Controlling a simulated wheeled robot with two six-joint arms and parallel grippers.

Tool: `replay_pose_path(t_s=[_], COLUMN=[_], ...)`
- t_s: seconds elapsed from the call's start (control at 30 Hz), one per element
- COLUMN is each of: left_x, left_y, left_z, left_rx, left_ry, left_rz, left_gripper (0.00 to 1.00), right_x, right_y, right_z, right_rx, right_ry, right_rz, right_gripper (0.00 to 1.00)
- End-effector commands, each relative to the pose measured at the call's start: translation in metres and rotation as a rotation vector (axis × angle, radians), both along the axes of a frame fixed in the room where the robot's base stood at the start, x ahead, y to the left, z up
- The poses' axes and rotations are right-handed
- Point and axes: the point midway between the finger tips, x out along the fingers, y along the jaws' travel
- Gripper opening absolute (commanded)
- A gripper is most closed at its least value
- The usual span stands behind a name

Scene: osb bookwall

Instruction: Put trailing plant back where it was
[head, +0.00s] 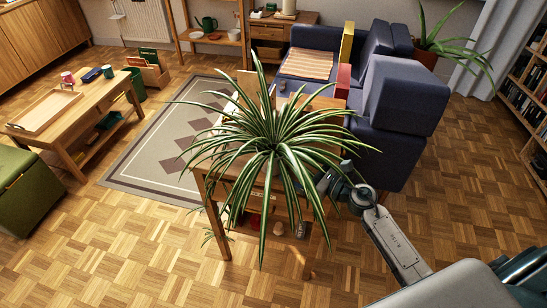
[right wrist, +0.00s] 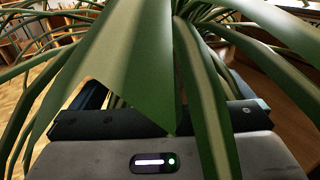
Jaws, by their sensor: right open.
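The trailing plant (head: 270,140) is a big tuft of long green, pale-striped leaves in the middle of the head view. Its leaves spread over a small wooden side table (head: 225,240) and hang past its front edge; its pot is hidden, so I cannot tell what it stands on. My right gripper (head: 328,182) reaches in from the right, at the plant's right side among the leaves, its fingertips hidden. In the right wrist view, leaves of the plant (right wrist: 130,60) cross close over the open gripper. My left gripper is not in view.
Another plant in a terracotta pot (head: 425,58) is at back right. A coffee table (head: 75,115) stands left. Parquet floor in front is clear.

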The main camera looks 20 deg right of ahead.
Motion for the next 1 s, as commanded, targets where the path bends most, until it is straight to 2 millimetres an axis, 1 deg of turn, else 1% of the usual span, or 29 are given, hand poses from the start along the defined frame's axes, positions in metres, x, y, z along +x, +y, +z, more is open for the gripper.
replay_pose_path(t_s=[0.03,0.2,0.43,0.67,0.8,1.0], left_x=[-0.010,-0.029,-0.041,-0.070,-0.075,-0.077], left_y=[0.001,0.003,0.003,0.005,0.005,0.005], left_z=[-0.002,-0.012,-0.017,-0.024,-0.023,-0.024], left_rx=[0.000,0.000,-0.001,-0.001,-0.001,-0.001], left_ry=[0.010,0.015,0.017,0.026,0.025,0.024], left_rz=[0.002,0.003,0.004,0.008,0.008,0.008], left_gripper=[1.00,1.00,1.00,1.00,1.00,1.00], right_x=[0.007,0.028,0.039,0.062,0.076,0.080], right_y=[0.005,0.018,0.027,0.041,0.050,0.053], right_z=[0.004,0.003,0.002,-0.001,-0.002,-0.004], right_rx=[0.005,0.008,0.007,0.009,0.008,0.007], right_ry=[-0.002,-0.001,0.001,0.001,0.001,0.001], right_rz=[-0.002,-0.002,0.000,-0.001,-0.001,0.000], right_gripper=[1.00,1.00,1.00,1.00,1.00,1.00])
